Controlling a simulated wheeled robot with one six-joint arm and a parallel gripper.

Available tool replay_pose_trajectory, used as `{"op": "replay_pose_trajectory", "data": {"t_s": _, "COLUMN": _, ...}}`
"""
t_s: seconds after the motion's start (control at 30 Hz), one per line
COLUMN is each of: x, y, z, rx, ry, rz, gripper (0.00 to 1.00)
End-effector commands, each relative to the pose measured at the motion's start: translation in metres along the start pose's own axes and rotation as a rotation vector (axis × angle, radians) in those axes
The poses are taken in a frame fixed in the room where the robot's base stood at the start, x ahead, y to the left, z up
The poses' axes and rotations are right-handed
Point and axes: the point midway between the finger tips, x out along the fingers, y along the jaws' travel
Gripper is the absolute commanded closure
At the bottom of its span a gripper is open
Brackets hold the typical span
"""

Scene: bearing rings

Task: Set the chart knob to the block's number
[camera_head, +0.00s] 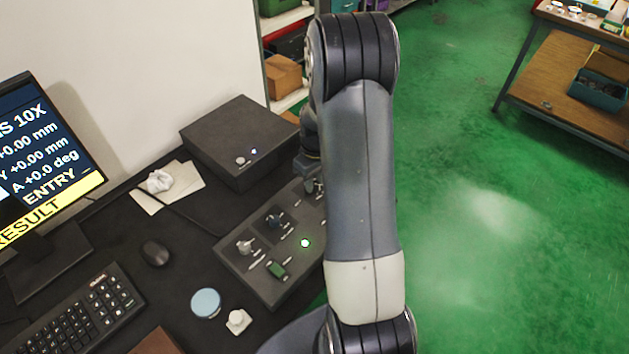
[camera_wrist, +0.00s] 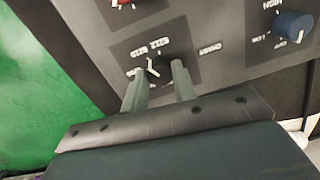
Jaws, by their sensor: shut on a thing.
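In the wrist view my gripper (camera_wrist: 160,76) has its two grey fingers on either side of a small dark knob (camera_wrist: 161,68) with a white pointer, and it is shut on that knob. This is the chart knob, by the label beside it. Small white numbers stand around it, too blurred to read surely. The pointer leans towards the left of the picture. I cannot make out a numbered block in either view.
The wrist view shows a blue knob (camera_wrist: 293,26) and a red knob (camera_wrist: 122,3). In the head view, a black box (camera_head: 235,130), mouse (camera_head: 155,252), keyboard (camera_head: 75,318), monitor (camera_head: 40,140), blue disc (camera_head: 206,303) and small white object (camera_head: 237,320) stand on the desk.

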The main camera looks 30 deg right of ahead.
Motion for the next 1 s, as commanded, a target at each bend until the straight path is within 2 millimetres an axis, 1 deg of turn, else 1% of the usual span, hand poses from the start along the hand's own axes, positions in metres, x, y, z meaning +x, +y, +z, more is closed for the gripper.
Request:
{"op": "replay_pose_trajectory", "data": {"t_s": 0.43, "x": -0.0003, "y": -0.0002, "z": 0.0001, "rx": -0.008, "ry": -0.001, "rz": 0.000, "gripper": 0.97}}
{"op": "replay_pose_trajectory", "data": {"t_s": 0.47, "x": -0.0003, "y": -0.0001, "z": 0.0001, "rx": -0.008, "ry": -0.001, "rz": 0.000, "gripper": 0.71}}
{"op": "replay_pose_trajectory", "data": {"t_s": 0.7, "x": -0.0002, "y": 0.0000, "z": 0.0000, "rx": -0.008, "ry": -0.001, "rz": 0.000, "gripper": 0.52}}
{"op": "replay_pose_trajectory", "data": {"t_s": 0.9, "x": -0.0002, "y": 0.0000, "z": 0.0000, "rx": -0.008, "ry": 0.000, "rz": 0.000, "gripper": 0.52}}
{"op": "replay_pose_trajectory", "data": {"t_s": 1.0, "x": -0.0039, "y": 0.0003, "z": -0.0004, "rx": -0.008, "ry": 0.001, "rz": 0.001, "gripper": 0.52}}
